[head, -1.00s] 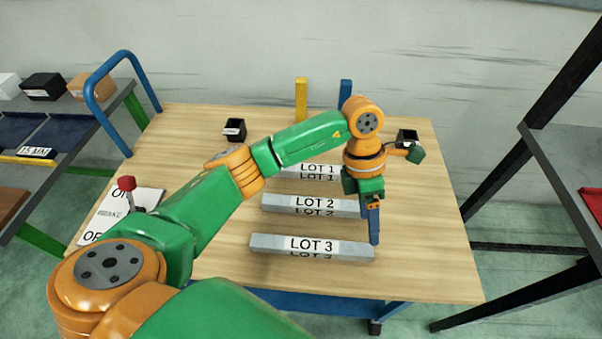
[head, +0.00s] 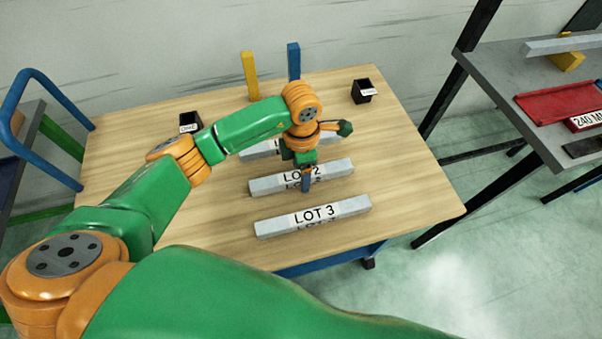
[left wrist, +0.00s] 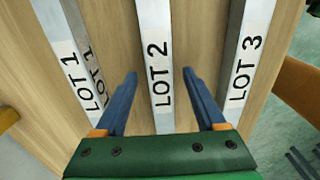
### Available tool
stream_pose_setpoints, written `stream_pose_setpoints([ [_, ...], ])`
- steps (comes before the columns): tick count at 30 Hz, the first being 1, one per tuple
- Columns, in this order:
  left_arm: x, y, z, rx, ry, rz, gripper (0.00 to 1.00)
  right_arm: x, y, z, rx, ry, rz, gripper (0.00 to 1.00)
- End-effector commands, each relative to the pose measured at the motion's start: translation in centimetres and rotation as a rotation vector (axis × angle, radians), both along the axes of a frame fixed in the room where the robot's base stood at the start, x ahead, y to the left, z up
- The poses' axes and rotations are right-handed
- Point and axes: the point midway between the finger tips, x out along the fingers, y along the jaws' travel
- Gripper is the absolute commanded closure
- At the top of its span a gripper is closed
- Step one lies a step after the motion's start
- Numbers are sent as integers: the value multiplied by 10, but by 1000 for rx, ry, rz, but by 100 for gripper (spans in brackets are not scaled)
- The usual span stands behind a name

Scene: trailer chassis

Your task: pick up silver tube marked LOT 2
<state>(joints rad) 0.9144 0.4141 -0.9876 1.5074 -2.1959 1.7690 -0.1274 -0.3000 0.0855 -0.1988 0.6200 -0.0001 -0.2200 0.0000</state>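The silver tube marked LOT 2 (head: 340,170) lies on the wooden table between two like tubes. My left gripper (head: 306,184) points down over its middle and hides part of its label. In the left wrist view the LOT 2 tube (left wrist: 153,22) runs between the two blue fingers of my left gripper (left wrist: 160,74). The fingers are apart, with a gap to the tube on each side. I cannot tell how far above the table the fingertips are. My right gripper is not in view.
The LOT 3 tube (head: 345,207) lies nearer, and the LOT 1 tube (head: 258,151) lies farther off, partly behind my arm. Two black boxes (head: 362,92) (head: 190,121) and yellow (head: 250,75) and blue posts (head: 294,62) stand at the back. A grey shelf (head: 500,75) stands right.

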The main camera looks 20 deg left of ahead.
Motion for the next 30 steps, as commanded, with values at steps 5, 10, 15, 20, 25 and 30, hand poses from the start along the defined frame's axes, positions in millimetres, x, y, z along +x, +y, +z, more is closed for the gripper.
stream_pose_setpoints([
  [5, 0, 0, 0, -1, 0, 0, 65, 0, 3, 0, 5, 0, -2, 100],
  [10, 0, 0, 0, -1, 0, 0, 100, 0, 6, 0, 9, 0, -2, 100],
  [15, 0, 0, 1, -2, 0, 0, 100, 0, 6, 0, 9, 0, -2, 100],
  [20, 0, 0, 1, -2, 0, 0, 100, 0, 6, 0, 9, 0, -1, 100],
  [25, 1, -1, 12, -3, -4, -1, 100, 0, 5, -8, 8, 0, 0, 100],
  [30, 0, -19, 50, -7, -8, -6, 100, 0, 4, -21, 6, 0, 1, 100],
])
